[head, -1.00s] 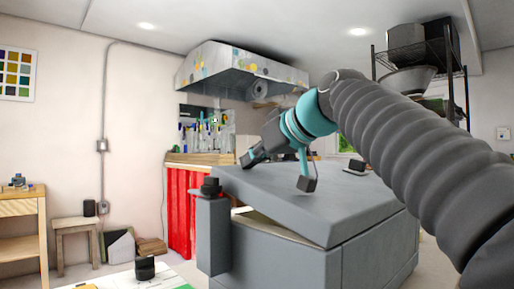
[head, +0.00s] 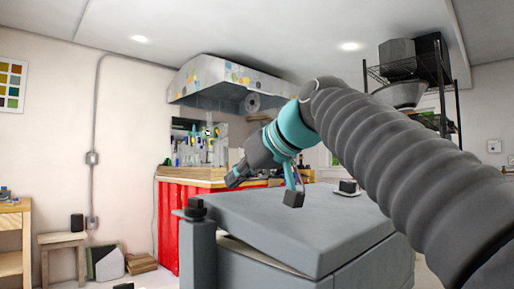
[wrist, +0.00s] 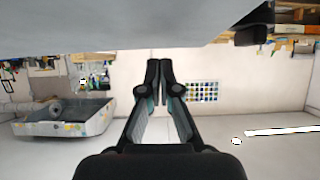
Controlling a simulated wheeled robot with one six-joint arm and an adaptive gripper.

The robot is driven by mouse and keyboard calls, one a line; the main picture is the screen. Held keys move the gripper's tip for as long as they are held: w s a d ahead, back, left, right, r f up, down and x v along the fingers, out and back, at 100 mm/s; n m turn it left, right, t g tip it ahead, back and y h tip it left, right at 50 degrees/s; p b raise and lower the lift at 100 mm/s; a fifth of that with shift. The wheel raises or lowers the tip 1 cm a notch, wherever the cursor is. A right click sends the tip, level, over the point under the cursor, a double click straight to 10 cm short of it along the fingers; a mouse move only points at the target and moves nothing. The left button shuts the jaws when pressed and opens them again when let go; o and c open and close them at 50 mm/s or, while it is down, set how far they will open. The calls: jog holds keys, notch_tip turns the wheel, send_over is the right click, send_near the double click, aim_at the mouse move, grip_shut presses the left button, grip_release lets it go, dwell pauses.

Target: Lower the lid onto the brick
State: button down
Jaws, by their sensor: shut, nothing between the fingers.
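The lid (head: 300,225) is a thick grey slab on a large grey box (head: 265,272). It lies tilted, with a narrow dark gap under its left and front edge. I cannot make out the brick; any brick in the gap is hidden. My gripper (head: 232,178) is over the lid's far left part in the head view, pointing left and down; contact cannot be judged. In the wrist view its fingers (wrist: 159,66) are together with nothing between them. A broad pale grey surface, probably the lid (wrist: 130,25), fills the top of that view.
A grey post (head: 197,250) with a black knob stands at the box's left corner. A small black block (head: 347,186) sits at the lid's far side. A red-fronted bench (head: 168,220) stands behind, below a hood (head: 225,82). A stool (head: 62,242) is at left.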

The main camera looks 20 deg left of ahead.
notch_tip(320, 180, up, 2)
jog(key=shift+d, duration=0.15)
jog(key=r+v, duration=0.1)
jog(key=v, duration=0.9)
jog(key=shift+a+r, duration=0.2)
jog(key=shift+a, duration=0.05)
